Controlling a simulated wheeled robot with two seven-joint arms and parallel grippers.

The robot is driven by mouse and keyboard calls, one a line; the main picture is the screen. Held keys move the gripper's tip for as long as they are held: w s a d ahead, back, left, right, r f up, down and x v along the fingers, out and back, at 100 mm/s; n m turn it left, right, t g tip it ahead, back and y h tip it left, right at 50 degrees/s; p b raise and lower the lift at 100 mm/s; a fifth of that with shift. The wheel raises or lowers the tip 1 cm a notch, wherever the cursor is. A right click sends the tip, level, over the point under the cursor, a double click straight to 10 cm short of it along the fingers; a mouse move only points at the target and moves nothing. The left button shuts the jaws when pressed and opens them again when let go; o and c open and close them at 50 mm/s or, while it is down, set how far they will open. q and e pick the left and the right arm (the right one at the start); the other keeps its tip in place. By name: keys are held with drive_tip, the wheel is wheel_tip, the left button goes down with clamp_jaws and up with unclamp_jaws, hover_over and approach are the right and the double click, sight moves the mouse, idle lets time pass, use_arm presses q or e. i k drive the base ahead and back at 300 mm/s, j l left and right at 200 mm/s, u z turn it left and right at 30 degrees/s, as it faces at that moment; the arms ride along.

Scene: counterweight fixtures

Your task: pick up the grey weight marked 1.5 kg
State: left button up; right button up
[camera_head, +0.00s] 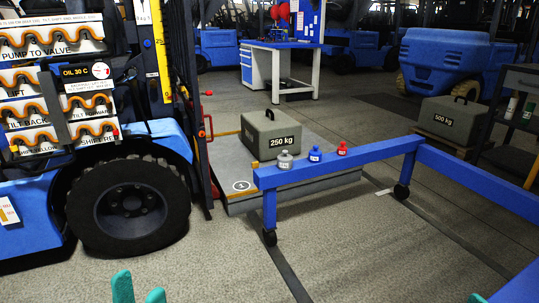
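The grey weight (285,161) stands upright at the left end of a blue wheeled beam (385,151), in the head view. Its label is too small to read. A blue weight (315,155) and a red weight (342,149) stand to its right in a row. My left gripper (138,294) shows at the bottom edge as two teal fingertips with a gap between them, empty, well in front of and left of the grey weight. Only a teal tip of my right gripper (477,298) shows at the bottom right. The rest is out of frame.
A blue forklift (30,205) with a black tyre stands on the left. A 250 kg block (271,133) sits on a low grey platform (275,198) behind the beam. A 500 kg block (448,120) stands at back right. The floor in front is clear.

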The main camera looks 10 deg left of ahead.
sight(284, 161)
drive_tip(key=i+j, duration=0.2)
drive_tip(key=i, duration=0.25)
drive_tip(key=i+j+u, duration=0.15)
drive_tip(key=i, duration=0.25)
drive_tip(key=i+j, duration=0.25)
drive_tip(key=i, duration=0.2)
drive_tip(key=i+l, duration=0.2)
drive_tip(key=l, duration=0.15)
drive_tip(key=i+l+u, duration=0.15)
drive_tip(key=i+l, duration=0.3)
drive_tip(key=l, duration=0.2)
drive_tip(key=i+l+u, duration=0.1)
drive_tip(key=l, duration=0.25)
drive_tip(key=i+l, duration=0.1)
drive_tip(key=l, duration=0.25)
drive_tip(key=i+l, duration=0.1)
drive_tip(key=l, duration=0.25)
